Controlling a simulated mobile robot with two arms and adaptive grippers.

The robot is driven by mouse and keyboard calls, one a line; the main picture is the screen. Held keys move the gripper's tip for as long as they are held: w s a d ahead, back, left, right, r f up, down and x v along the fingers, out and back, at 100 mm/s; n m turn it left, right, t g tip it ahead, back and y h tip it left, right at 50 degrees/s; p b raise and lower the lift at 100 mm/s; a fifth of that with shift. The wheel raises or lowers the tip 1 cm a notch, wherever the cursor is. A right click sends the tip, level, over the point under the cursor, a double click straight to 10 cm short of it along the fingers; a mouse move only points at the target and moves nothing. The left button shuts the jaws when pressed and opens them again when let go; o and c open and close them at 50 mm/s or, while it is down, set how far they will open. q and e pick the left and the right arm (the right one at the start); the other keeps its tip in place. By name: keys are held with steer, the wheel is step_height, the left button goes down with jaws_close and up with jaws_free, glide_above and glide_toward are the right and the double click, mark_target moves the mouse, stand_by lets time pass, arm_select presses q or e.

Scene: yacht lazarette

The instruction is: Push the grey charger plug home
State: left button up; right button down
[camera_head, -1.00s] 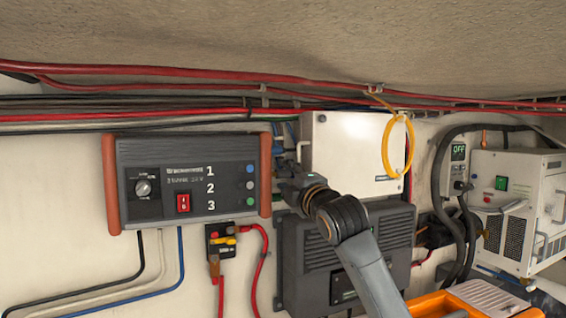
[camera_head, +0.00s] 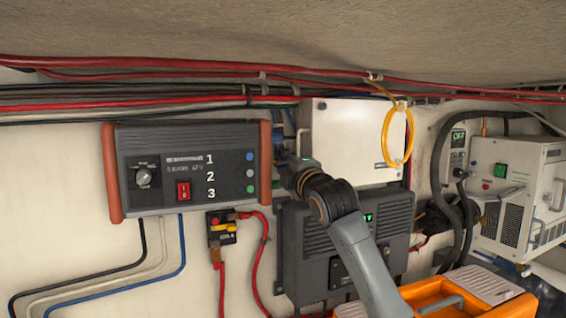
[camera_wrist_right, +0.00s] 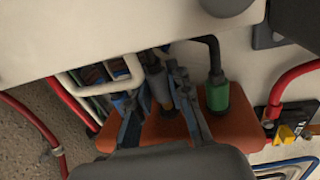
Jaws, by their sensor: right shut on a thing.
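The charger (camera_head: 190,170) is a dark wall unit with orange-red end caps. My right gripper (camera_head: 288,162) reaches in beside its right end cap (camera_head: 265,160). In the right wrist view that end cap (camera_wrist_right: 160,128) lies behind the fingers. There my right gripper (camera_wrist_right: 162,78) is shut on the grey plug (camera_wrist_right: 158,88), a slim cylinder in line with the end cap. A green plug (camera_wrist_right: 217,95) on a black cable stands beside it. The fingers partly hide the grey plug, and I cannot tell how deep it sits. My left gripper is out of view.
A white box (camera_head: 350,145) hangs close to the right gripper, with a dark finned unit (camera_head: 300,250) below. A yellow cable loop (camera_head: 410,140) hangs in front of the white box. A red cable (camera_head: 262,260) and a fuse block (camera_head: 221,228) sit below the charger.

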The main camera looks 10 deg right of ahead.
steer(key=shift+s+a+f, duration=0.1)
steer(key=shift+a, duration=0.55)
steer(key=shift+s+a+f, duration=0.1)
steer(key=shift+a, duration=0.5)
steer(key=c, duration=1.4)
jaws_free()
steer(key=shift+o, duration=1)
steer(key=shift+s+a+r, duration=0.1)
steer(key=shift+s+r, duration=0.05)
steer(key=shift+s+d, duration=0.2)
steer(key=v, duration=1.1)
steer(key=shift+s, duration=0.3)
steer(key=shift+a, duration=0.1)
